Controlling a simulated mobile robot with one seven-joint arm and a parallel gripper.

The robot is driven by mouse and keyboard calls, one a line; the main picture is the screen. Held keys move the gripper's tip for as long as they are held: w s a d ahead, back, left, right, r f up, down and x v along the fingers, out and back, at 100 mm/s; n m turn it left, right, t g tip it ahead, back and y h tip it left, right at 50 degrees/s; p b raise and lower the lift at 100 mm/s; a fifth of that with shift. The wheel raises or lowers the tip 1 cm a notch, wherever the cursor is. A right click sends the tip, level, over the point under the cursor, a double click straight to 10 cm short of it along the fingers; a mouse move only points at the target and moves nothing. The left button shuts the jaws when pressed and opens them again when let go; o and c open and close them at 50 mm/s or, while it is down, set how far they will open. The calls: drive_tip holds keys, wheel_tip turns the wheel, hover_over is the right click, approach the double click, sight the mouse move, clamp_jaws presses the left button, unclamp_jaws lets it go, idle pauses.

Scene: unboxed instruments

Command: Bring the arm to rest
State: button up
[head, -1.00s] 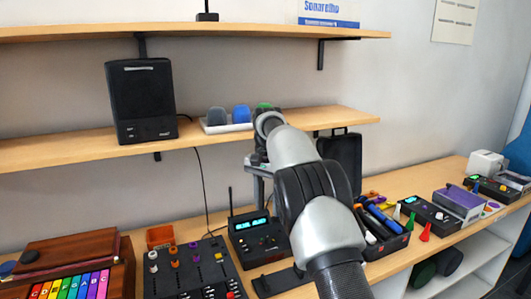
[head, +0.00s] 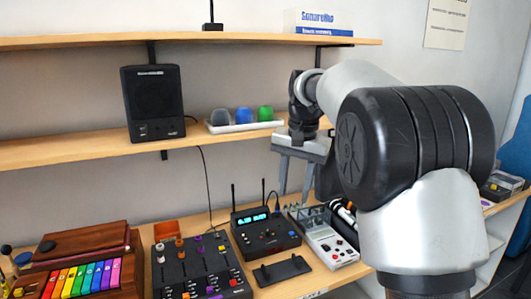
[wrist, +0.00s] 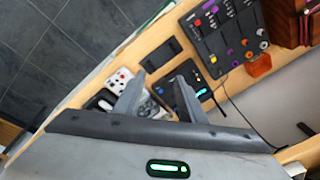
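My gripper (head: 293,198) hangs with its fingers pointing down above the rear of the workbench, in front of the middle shelf. Its two fingers are apart, and nothing shows held between them. In the wrist view my gripper (wrist: 160,76) also shows spread fingers, with bench devices beyond them. A black device with a cyan display (head: 265,232) stands left of and below the fingers. A white-faced device (head: 325,243) lies below and to the right. My arm covers much of the right side of the head view.
A small black stand (head: 282,270) lies at the bench's front. A black mixer (head: 197,270), an orange box (head: 166,230) and a xylophone (head: 70,275) fill the left. The middle shelf (head: 80,150) carries a black speaker (head: 153,105) and a white tray (head: 218,128) with coloured caps.

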drive_tip(key=s+d+r+n+t, duration=0.1)
drive_tip(key=s+d+r, duration=0.1)
drive_tip(key=s, duration=0.6)
drive_tip(key=s+d+r+n+t, duration=0.1)
drive_tip(key=s+d+r, duration=0.2)
drive_tip(key=s, duration=0.6)
drive_tip(key=s+d+f+n+t, duration=0.1)
drive_tip(key=s+f, duration=0.2)
drive_tip(key=s, duration=0.4)
drive_tip(key=s+f+n+t, duration=0.1)
drive_tip(key=s+f, duration=0.3)
drive_tip(key=s, duration=0.3)
drive_tip(key=shift+s+d+f+n+h+p, duration=0.25)
drive_tip(key=shift+d+n+h+p, duration=0.05)
drive_tip(key=shift+d, duration=0.05)
